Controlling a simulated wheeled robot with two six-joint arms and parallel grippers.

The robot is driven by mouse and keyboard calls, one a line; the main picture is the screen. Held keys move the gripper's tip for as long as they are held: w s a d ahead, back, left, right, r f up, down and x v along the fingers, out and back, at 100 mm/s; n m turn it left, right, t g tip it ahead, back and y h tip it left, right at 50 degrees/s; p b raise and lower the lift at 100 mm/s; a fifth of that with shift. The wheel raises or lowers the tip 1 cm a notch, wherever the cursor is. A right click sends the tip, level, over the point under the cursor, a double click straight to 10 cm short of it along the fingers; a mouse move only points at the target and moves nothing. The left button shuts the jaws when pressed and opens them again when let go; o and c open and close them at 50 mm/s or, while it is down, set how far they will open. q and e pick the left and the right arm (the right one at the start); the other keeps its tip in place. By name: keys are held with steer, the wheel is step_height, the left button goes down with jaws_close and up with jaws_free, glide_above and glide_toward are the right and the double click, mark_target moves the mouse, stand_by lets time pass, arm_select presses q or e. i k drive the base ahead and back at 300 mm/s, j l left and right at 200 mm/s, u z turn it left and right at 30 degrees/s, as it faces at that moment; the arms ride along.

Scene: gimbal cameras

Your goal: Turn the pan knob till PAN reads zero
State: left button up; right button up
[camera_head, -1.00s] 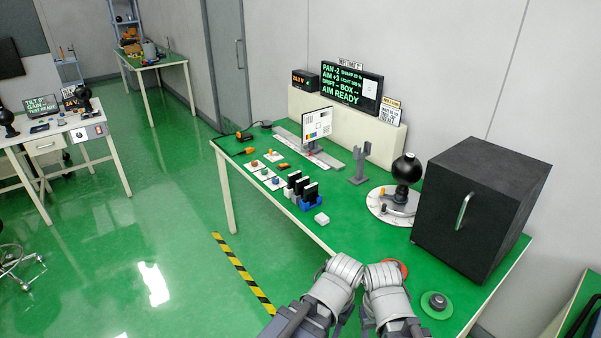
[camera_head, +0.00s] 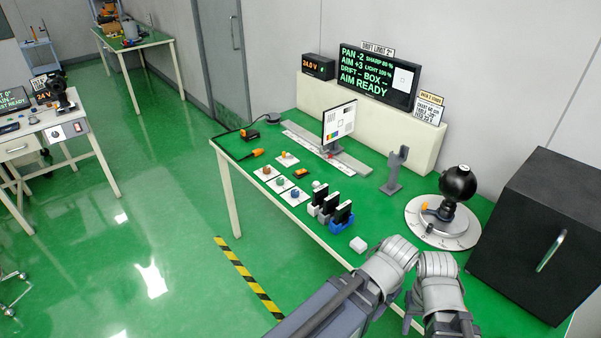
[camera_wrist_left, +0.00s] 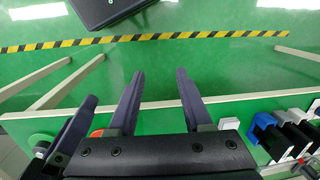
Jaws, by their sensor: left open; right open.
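The screen (camera_head: 376,78) at the back reads PAN -2 and AIM +3, with AIM READY below. A black ball-shaped camera head (camera_head: 458,184) stands on a white round dial base (camera_head: 462,238). A small orange knob (camera_head: 424,206) shows at the base's left side; I cannot read its label. My right gripper (camera_head: 437,264) is at the table's front edge, in front of the base and apart from it. My left gripper (camera_head: 391,262) is beside it on the left. In the left wrist view my left gripper (camera_wrist_left: 158,73) is open and empty. The right fingertips are hidden in the head view.
A dark cabinet (camera_head: 548,232) stands right of the dial base. A white block (camera_head: 358,244), black cards in a blue holder (camera_head: 341,222) and small knob cards (camera_head: 281,183) lie left. A test chart (camera_head: 339,122) and grey stand (camera_head: 394,170) are behind. Green tabletop is free between them.

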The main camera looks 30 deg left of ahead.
mark_target(295, 193)
steer(key=i+j, duration=0.15)
steer(key=j, duration=0.2)
steer(key=i+j, duration=0.15)
steer(key=j, duration=0.15)
steer(key=i+j, duration=0.15)
steer(key=j, duration=0.2)
steer(key=i+j, duration=0.15)
steer(key=j, duration=0.15)
steer(key=i+j, duration=0.15)
steer(key=j, duration=0.2)
steer(key=z, duration=0.05)
